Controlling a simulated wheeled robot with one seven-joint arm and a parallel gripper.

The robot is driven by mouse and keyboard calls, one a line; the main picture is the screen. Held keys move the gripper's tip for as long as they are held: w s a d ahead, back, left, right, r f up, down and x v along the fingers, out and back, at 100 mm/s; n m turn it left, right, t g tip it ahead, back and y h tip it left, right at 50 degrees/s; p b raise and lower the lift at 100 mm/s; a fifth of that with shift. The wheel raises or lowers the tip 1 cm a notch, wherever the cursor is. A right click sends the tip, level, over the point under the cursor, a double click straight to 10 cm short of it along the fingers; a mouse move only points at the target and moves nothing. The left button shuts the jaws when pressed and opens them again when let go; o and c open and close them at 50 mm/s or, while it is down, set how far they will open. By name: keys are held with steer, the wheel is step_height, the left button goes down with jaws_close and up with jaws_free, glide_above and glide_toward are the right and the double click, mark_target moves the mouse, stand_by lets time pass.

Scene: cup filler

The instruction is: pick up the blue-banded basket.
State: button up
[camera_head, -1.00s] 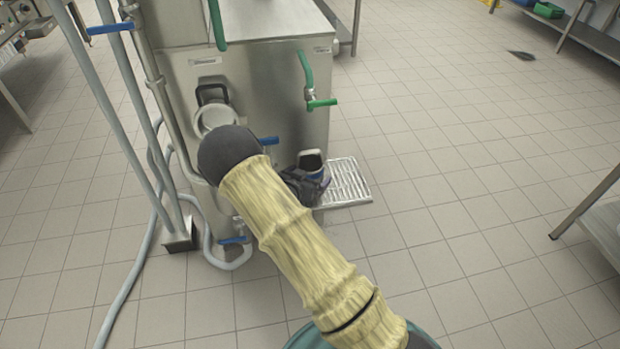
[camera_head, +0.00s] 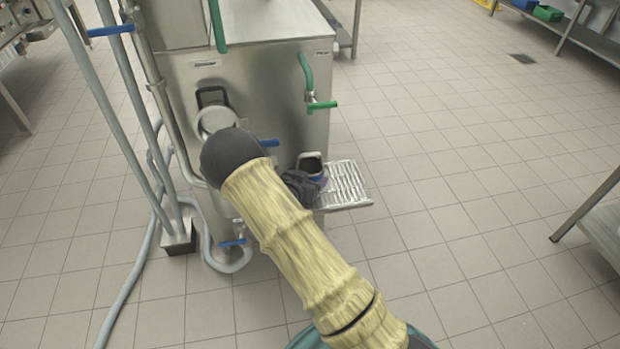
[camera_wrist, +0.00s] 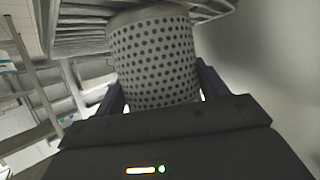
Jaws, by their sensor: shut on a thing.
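The blue-banded basket (camera_head: 311,162) is at the front of the steel machine, beside the slatted tray. Its open top and part of its blue band show in the head view. In the wrist view the basket (camera_wrist: 153,60) is a grey cylinder with rows of dark holes and a plain rim; no blue shows there. My gripper (camera_head: 299,186) is at the basket's near left side in the head view, partly behind my arm. In the wrist view its dark fingers lie on both sides of the basket, shut on it. Whether the basket touches the tray is hard to tell.
The slatted metal tray (camera_head: 349,190) juts from the machine (camera_head: 280,85) right of the basket. A green-handled tap (camera_head: 320,105) is above it, and a blue handle (camera_head: 269,143) is beside my arm. Pipes and a hose stand left.

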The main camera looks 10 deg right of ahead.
steer(key=shift+r, duration=0.15)
steer(key=shift+r, duration=0.3)
steer(key=s+a+p, duration=0.3)
steer(key=s+a, duration=0.8)
steer(key=s, duration=0.3)
steer(key=shift+r+p, duration=0.3)
steer(key=shift+p, duration=0.05)
steer(key=shift+a, duration=0.15)
